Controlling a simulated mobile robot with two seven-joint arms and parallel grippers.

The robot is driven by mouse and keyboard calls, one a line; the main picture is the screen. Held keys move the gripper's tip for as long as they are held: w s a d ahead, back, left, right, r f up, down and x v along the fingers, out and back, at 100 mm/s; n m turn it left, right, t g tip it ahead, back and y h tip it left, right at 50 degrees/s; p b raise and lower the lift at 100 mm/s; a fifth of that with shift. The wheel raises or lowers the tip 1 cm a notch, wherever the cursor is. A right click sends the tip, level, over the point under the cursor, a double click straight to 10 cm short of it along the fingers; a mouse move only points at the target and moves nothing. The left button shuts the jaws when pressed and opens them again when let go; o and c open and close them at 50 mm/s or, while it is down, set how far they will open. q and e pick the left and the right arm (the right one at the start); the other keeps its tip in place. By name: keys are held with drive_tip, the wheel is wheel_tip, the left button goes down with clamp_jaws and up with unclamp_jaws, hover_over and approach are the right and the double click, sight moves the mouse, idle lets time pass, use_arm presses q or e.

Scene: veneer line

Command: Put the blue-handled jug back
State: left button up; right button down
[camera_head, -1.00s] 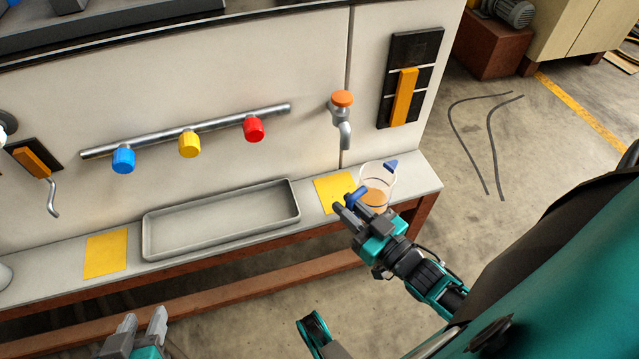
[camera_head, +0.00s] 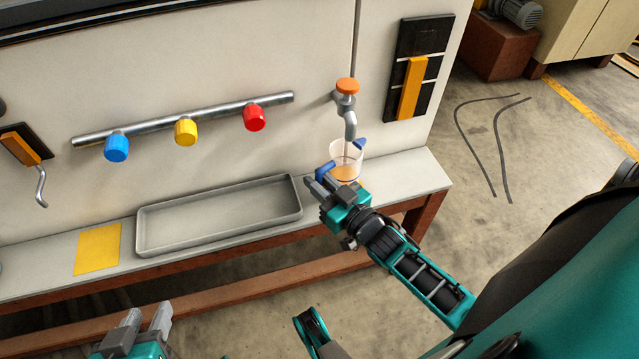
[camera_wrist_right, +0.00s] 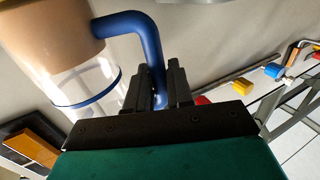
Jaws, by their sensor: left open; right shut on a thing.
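The blue-handled jug (camera_head: 347,160) is clear, with tan content in it, and stands out in front of the tap (camera_head: 349,112), roughly below its spout. My right gripper (camera_head: 318,186) is shut on its blue handle (camera_head: 325,170). In the right wrist view the jug (camera_wrist_right: 85,85) is at the upper left, and its handle (camera_wrist_right: 143,32) runs down between the fingers (camera_wrist_right: 160,88). I cannot tell whether the jug's base touches the bench. My left gripper (camera_head: 146,322) is open and empty, low in front of the bench.
A yellow square (camera_head: 97,249) lies on the bench (camera_head: 405,178) at left. A grey tray (camera_head: 220,239) lies along its middle. Blue (camera_head: 117,149), yellow (camera_head: 186,132) and red (camera_head: 254,118) knobs stick out from a pipe. The bench is bare at its right end.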

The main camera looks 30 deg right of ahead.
use_arm(q)
drive_tip(key=shift+w+a, duration=0.1)
drive_tip(key=shift+a, duration=0.05)
use_arm(e)
drive_tip(key=c, duration=1)
unclamp_jaws()
drive_tip(key=shift+r, duration=0.1)
drive_tip(key=s+d+p, duration=0.2)
drive_tip(key=s+p, duration=0.1)
drive_tip(key=s, duration=0.9)
use_arm(q)
drive_tip(key=shift+s+a+r, duration=0.2)
drive_tip(key=shift+a+r, duration=0.15)
drive_tip(key=shift+r, duration=0.25)
use_arm(e)
drive_tip(key=a+r+n+g, duration=0.1)
drive_tip(key=a+r+g, duration=0.2)
drive_tip(key=a+g, duration=0.4)
drive_tip(key=a, duration=0.5)
drive_tip(key=shift+w+r, duration=0.2)
drive_tip(key=shift+r, duration=0.1)
